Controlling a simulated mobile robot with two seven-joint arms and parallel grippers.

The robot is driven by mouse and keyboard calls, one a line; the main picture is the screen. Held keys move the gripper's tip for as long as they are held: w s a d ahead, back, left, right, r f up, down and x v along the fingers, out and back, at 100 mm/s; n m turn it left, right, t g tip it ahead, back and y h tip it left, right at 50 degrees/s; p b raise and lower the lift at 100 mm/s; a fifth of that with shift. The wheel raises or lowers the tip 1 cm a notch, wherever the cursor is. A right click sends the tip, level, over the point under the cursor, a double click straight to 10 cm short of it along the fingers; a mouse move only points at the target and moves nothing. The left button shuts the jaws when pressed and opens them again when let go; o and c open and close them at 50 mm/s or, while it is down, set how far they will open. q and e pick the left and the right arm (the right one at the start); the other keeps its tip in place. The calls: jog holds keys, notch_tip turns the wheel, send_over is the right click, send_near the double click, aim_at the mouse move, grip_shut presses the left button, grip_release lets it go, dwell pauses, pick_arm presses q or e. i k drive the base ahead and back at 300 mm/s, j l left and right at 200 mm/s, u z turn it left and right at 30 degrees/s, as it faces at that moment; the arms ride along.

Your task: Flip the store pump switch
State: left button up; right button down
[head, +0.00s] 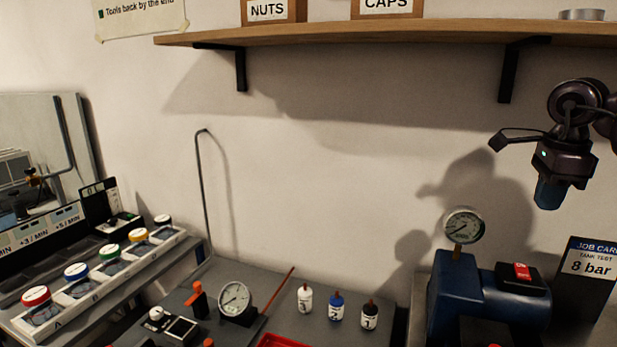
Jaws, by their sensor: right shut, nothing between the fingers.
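A blue pump unit (458,300) stands at the lower right, with a round dial gauge (463,226) on top. A red rocker switch (521,271) sits on a black box on its right side. No label naming the store pump is readable here. My right gripper (549,196) hangs above and slightly right of the red switch, pointing down, shut and empty, clearly apart from it. My left gripper is out of view.
A job card (589,262) reading 8 bar stands right of the pump. Small bottles (336,308) and another gauge (235,298) stand on the bench. A row of coloured knobs (109,252) is at left. A wooden shelf (400,33) runs above.

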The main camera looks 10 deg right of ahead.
aim_at(522, 271)
jog(key=k+j, duration=0.75)
jog(key=j, duration=0.25)
